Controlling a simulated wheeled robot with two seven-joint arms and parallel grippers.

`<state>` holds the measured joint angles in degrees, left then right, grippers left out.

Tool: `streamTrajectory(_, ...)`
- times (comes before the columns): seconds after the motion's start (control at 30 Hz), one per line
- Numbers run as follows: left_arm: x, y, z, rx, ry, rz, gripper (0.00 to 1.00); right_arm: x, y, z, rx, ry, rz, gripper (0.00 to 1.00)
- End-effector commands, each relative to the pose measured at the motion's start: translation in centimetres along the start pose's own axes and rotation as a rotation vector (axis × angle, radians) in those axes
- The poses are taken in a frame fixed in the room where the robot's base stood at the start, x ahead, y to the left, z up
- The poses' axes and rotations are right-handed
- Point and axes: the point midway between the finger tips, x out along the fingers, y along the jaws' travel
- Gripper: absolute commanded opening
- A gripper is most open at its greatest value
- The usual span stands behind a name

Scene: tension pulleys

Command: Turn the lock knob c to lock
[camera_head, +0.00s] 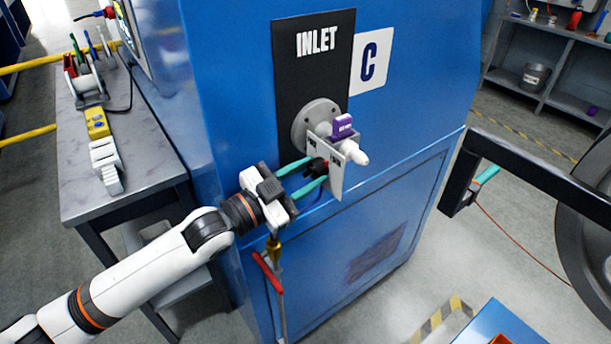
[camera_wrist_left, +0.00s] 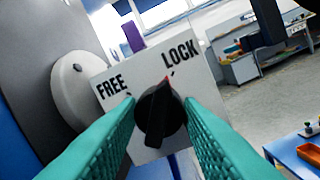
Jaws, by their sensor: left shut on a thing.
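The black lock knob (camera_wrist_left: 160,113) sits on a white plate marked FREE and LOCK (camera_wrist_left: 197,72). In the wrist view its upper end, by a small red mark, points up toward the LOCK tick. My left gripper (camera_head: 316,172) has its two teal fingers at the knob, one on each side, and is shut on it. In the head view the fingers partly hide the knob (camera_head: 318,166). My right gripper cannot be made out.
A round grey flange (camera_head: 314,113) and a purple tag (camera_head: 343,125) are just above the plate. A red-handled valve (camera_head: 268,272) is below my left wrist. A grey bench (camera_head: 140,180) stands left of the blue machine (camera_head: 235,70). A dark frame (camera_head: 535,155) is at right.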

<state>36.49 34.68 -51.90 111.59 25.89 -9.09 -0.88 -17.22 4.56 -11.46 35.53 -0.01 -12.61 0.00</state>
Motion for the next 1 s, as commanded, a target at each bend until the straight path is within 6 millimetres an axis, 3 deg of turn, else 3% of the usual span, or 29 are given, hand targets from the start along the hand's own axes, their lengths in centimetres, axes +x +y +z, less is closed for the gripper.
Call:
streamTrajectory(0.37, -0.01, 0.04, -0.1, 0.15, -0.007, -0.013, 0.1, 0.01, 0.01, 0.02, 0.0, 0.0, 0.0, 0.36)
streamTrajectory(0.9, 0.0, 0.01, -0.12, 0.17, -0.008, -0.015, 0.1, 0.01, 0.01, 0.04, 0.0, -0.001, 0.0, 0.36)
streamTrajectory(0.93, -0.01, 0.01, -0.12, 0.17, -0.008, -0.015, 0.38, 0.01, 0.01, 0.05, 0.0, -0.001, 0.0, 0.36)
streamTrajectory(1.0, 0.0, 0.01, -0.11, 0.17, -0.008, -0.015, 0.49, 0.01, 0.01, 0.04, 0.0, -0.001, 0.0, 0.36)
